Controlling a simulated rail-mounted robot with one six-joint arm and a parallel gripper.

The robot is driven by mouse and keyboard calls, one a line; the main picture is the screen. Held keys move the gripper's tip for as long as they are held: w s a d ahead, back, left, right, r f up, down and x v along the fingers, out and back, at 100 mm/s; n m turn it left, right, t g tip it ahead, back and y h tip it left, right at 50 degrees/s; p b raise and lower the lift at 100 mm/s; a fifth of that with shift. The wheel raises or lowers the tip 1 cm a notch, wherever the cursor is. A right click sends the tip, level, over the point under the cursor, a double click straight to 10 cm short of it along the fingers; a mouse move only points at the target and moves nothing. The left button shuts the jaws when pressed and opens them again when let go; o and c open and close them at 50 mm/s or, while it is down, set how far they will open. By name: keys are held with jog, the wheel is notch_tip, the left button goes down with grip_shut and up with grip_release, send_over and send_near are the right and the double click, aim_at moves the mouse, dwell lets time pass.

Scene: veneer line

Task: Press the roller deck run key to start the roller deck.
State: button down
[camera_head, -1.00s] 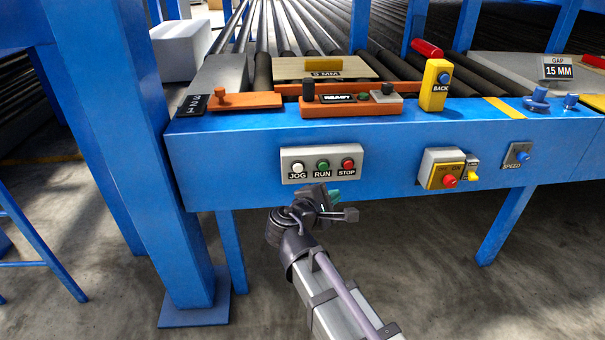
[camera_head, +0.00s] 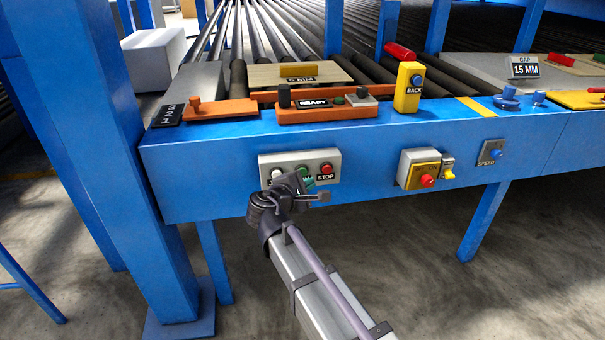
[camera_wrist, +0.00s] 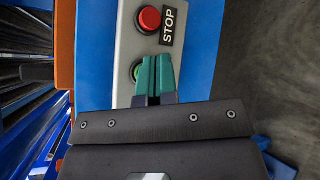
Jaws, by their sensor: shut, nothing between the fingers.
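A light grey key box (camera_head: 300,157) is fixed to the front of the blue beam in the head view. It carries a white jog key (camera_head: 276,173), a green run key (camera_head: 302,170) and a red stop key (camera_head: 327,168). My gripper (camera_head: 307,181) is just in front of the box, covering the run label and part of the jog label. In the wrist view my gripper's teal fingers (camera_wrist: 153,72) are shut and empty. They overlap the green run key (camera_wrist: 136,71), which is partly hidden. The red stop key (camera_wrist: 149,19) is clear of them. I cannot tell whether the fingers touch the run key.
To the right on the beam are a yellow box with a red knob (camera_head: 427,181) and a grey speed knob plate (camera_head: 490,153). An orange fixture (camera_head: 325,113) and a yellow back box (camera_head: 407,88) stand on top. A blue post (camera_head: 95,150) rises at the left.

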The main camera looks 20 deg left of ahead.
jog(key=shift+w+a, duration=0.4)
jog(key=shift+w, duration=0.35)
dwell(1.4)
jog(key=shift+w+a, duration=0.2)
jog(key=shift+w, duration=0.15)
